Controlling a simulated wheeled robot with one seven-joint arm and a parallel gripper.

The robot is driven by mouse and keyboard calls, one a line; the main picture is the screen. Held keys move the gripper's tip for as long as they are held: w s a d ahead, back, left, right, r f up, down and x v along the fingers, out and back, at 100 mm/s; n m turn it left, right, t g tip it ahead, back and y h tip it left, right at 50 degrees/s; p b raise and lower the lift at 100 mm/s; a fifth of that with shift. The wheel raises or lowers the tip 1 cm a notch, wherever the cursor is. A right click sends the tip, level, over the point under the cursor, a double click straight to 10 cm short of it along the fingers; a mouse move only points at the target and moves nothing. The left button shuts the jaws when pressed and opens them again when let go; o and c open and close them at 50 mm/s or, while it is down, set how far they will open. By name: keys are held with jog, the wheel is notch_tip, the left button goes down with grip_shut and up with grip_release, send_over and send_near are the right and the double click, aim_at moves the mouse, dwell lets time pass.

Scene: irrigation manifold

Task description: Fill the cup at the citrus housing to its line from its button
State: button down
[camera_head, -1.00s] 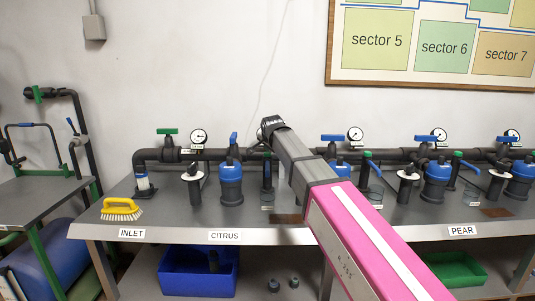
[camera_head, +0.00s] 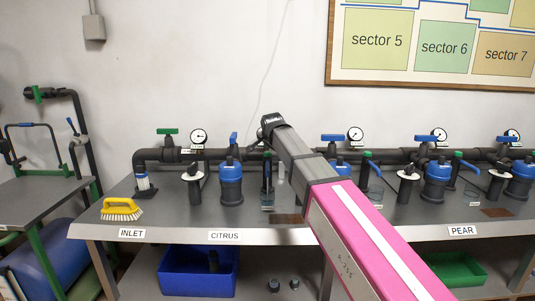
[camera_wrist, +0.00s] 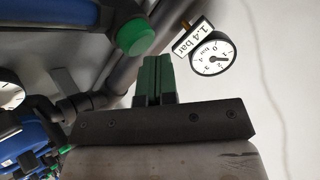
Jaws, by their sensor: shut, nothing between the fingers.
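The citrus housing (camera_head: 231,185), black with a blue top, stands behind the CITRUS label (camera_head: 224,236). To its right is a dark upright outlet with a green top (camera_head: 267,158). A small clear cup (camera_head: 267,201) stands at its foot and looks bluish; its line and exact level are too small to read. In the wrist view a round green button (camera_wrist: 137,36) is just beyond and left of my gripper (camera_wrist: 154,72). My fingers are together and empty, and appear apart from the button. In the head view my arm hides the gripper.
A dark pipe (camera_head: 175,155) with valves and gauges runs along the back of the bench. A gauge (camera_wrist: 213,54) with a 1.4 bar tag is close to my fingers' right. A yellow brush (camera_head: 121,209) lies at the bench's left; a blue bin (camera_head: 198,284) is below.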

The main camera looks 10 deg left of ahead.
aim_at(269, 152)
jog(key=shift+r, duration=0.35)
jog(key=shift+r, duration=2.5)
dwell(0.8)
notch_tip(269, 152, up, 4)
jog(key=shift+f, duration=0.1)
dwell(0.5)
jog(key=shift+f, duration=4.4)
jog(key=shift+f, duration=0.15)
